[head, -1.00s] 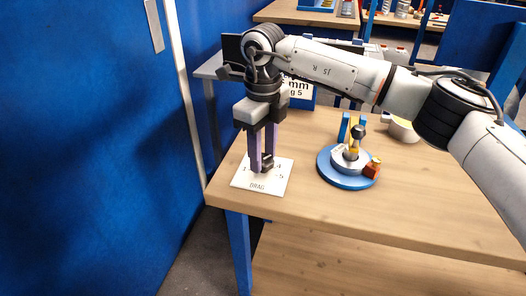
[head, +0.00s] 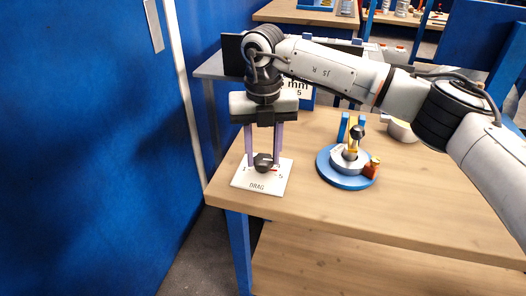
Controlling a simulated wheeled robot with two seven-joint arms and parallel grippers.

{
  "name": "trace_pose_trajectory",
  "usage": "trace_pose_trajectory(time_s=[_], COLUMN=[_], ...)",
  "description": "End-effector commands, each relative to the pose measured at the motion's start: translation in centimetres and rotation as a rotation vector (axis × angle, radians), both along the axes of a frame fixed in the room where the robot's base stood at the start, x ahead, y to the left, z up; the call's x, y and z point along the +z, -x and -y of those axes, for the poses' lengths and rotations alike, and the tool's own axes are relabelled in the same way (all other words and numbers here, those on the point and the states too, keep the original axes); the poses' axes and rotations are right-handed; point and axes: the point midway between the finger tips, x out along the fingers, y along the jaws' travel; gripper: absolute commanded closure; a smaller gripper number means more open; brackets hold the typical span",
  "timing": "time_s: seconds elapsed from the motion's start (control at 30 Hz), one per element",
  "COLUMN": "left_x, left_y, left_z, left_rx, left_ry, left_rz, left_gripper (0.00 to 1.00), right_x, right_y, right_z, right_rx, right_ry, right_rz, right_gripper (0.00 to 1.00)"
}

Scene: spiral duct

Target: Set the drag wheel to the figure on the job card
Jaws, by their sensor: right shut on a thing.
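The drag wheel is a black knob (head: 263,161) on a white plate (head: 246,181) marked DRAG at the table's front left corner. The figures 1 and 5 show on the plate; others are hidden or too small to read. A small red mark shows at the knob's right, towards the 5. My right gripper (head: 264,160) points down from above and is shut on the knob, a finger on either side. The job card (head: 298,90) stands behind the gripper, partly hidden; "mm" and a "5" below it are legible. My left gripper is not in view.
A pale round container (head: 402,131) is farther back. The wooden table (head: 430,200) is clear at the front right. A blue wall panel (head: 90,150) is at left.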

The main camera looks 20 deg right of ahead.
Motion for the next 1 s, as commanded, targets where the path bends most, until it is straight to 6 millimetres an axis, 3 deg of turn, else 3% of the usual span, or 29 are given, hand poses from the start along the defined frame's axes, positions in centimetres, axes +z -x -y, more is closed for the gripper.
trace_pose_trajectory(time_s=[0.3,0.83,0.87,0.93,1.0], left_x=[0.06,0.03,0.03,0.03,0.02], left_y=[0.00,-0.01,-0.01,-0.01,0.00], left_z=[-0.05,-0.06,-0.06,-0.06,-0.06], left_rx=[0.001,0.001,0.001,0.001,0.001], left_ry=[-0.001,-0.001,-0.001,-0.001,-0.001], left_rz=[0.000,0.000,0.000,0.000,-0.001], left_gripper=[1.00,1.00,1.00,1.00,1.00], right_x=[0.11,0.09,0.09,0.08,0.07], right_y=[-0.03,-0.04,-0.04,-0.03,-0.03], right_z=[0.10,0.08,0.08,0.08,0.06], right_rx=[-0.115,-0.136,-0.136,-0.135,-0.135], right_ry=[0.001,0.000,0.000,0.000,0.000], right_rz=[0.001,0.001,0.001,0.001,0.001], right_gripper=[0.86,0.86,0.59,0.47,0.45])
